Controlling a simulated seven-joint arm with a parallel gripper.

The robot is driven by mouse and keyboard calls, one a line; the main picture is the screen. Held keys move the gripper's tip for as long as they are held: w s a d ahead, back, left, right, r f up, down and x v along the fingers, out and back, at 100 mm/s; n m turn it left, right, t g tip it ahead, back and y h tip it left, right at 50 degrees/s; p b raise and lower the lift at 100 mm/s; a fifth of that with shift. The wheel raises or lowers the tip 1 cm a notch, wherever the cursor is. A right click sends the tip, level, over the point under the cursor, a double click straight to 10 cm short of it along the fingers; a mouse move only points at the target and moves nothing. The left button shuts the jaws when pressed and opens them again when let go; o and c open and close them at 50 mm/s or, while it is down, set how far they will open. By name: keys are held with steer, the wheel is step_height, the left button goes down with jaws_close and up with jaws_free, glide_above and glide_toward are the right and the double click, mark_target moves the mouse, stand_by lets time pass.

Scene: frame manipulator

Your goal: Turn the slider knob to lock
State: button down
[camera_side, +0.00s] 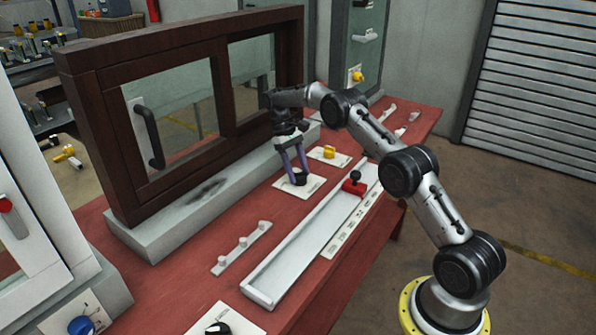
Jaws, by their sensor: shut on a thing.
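My gripper (298,178) points down at a small black knob (300,180) on a white plate (286,186) in front of the window frame. Its purple fingers are shut on this black knob and partly hide it. The plate's markings are too small to read, so the knob's setting cannot be told. To the right, a red slider (354,188) with a black ball on top sits on a long white rail (290,250), toward its far end. My gripper is apart from the slider.
A brown wooden window frame (95,130) with a black handle (150,138) stands behind the plate on a grey base. A yellow knob (329,153) sits close by on the right. A small rack with pegs (242,248) lies left of the rail on the red table (190,265).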

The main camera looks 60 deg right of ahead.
stand_by(0.4)
steer(key=shift+c, duration=1.2)
jaws_free()
steer(key=shift+r, duration=0.1)
steer(key=shift+w+r, duration=0.2)
steer(key=shift+r, duration=0.1)
step_height(320, 180, up, 9)
steer(key=shift+w, duration=0.35)
